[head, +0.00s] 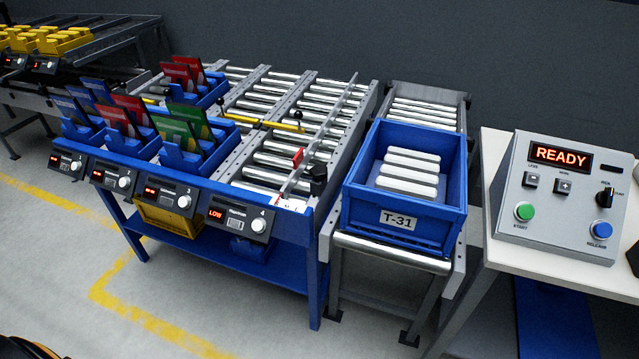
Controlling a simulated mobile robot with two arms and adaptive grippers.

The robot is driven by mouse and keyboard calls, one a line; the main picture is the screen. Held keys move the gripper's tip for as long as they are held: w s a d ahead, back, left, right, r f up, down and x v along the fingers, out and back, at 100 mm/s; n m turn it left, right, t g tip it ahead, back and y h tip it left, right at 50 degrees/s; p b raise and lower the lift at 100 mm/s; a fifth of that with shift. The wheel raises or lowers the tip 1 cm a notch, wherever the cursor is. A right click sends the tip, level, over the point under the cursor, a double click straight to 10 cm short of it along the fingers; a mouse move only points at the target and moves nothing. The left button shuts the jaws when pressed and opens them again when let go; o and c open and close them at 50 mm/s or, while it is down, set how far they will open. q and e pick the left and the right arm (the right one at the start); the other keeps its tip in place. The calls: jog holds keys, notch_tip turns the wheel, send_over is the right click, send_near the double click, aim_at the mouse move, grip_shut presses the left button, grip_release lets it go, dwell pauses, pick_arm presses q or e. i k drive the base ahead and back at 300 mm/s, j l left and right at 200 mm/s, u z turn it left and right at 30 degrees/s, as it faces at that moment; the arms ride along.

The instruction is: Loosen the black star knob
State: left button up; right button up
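A black knob (318,180) stands upright at the front right corner of the blue-framed roller table, at the near end of a long metal guide rail (325,130). It is too small to make out its star shape or how tight it is. A white scale strip with letters (287,204) lies just left of it, and a small red piece (298,157) sits by the rail.
A control box (562,197) reading READY sits on a white table. Colored cards in blue holders (185,158) stand left. Floor in front is clear.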

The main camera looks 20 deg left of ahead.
aim_at(318, 172)
jog(key=i+j+z, duration=0.1)
jog(key=j, duration=0.45)
jog(key=i+j+z, duration=0.15)
jog(key=j, duration=0.4)
jog(key=i+j+z, duration=0.1)
jog(key=j, duration=0.45)
jog(key=i+j+z, duration=0.15)
jog(key=j, duration=0.45)
